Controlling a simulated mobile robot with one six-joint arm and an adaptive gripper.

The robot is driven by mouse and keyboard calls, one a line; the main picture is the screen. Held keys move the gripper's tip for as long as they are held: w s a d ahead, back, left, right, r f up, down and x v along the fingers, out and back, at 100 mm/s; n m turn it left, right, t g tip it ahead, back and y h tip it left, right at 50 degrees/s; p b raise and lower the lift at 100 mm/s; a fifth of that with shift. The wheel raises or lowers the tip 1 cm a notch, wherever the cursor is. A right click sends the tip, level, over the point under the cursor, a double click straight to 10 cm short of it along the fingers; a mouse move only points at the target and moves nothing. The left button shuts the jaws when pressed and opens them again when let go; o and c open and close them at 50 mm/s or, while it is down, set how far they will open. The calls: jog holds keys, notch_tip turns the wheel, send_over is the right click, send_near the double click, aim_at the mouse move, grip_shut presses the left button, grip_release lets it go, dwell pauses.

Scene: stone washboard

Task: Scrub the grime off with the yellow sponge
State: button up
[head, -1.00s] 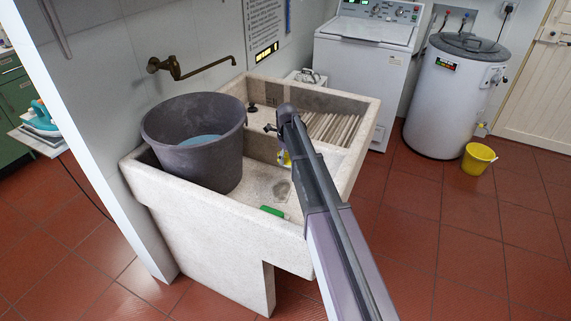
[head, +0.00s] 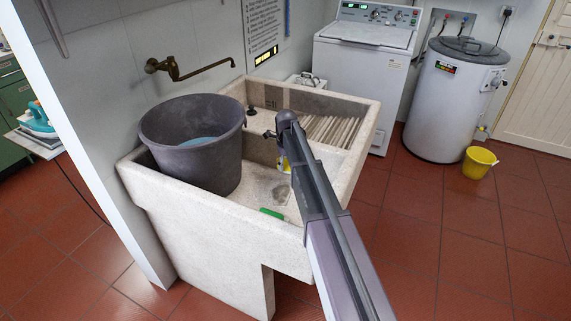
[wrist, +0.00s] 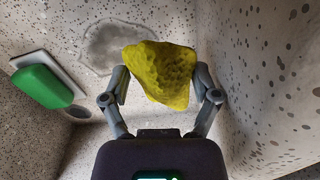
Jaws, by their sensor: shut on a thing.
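The yellow sponge (wrist: 160,72) is between the fingers of my gripper (wrist: 161,82), which is shut on it, in the wrist view. A bit of yellow (head: 283,163) shows beside my arm in the head view, where my arm hides most of the gripper. The grime is a grey, blotchy patch (wrist: 105,45) on the speckled stone, behind the sponge's upper left in the wrist view. It shows as a dull smudge (head: 281,195) in the basin in the head view. I cannot tell whether the sponge touches the stone.
A green bar (wrist: 47,86) rests on a pale dish at the left, also visible in the head view (head: 271,213). A large grey tub (head: 190,150) fills the stone sink's (head: 215,222) left part. A ribbed washboard (head: 330,131) and brass tap (head: 175,70) are behind.

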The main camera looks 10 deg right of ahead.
aim_at(274, 199)
jog(key=shift+f+b, duration=1.65)
jog(key=shift+f, duration=0.3)
jog(key=shift+f+b, duration=1)
jog(key=shift+f, duration=0.05)
jog(key=shift+s+a, duration=0.1)
jog(key=shift+s, duration=0.05)
jog(key=shift+s+a+r, duration=0.1)
jog(key=shift+s+a, duration=0.35)
jog(key=shift+s, duration=0.2)
jog(key=shift+s+a, duration=0.45)
jog(key=shift+s, duration=0.15)
jog(key=shift+s+a, duration=0.1)
jog(key=shift+a, duration=0.05)
jog(key=shift+s+a, duration=0.45)
jog(key=shift+s, duration=0.25)
jog(key=shift+s+a, duration=0.45)
jog(key=shift+s, duration=0.2)
jog(key=shift+s+a, duration=0.15)
jog(key=shift+s+a, duration=0.9)
jog(key=shift+s, duration=0.3)
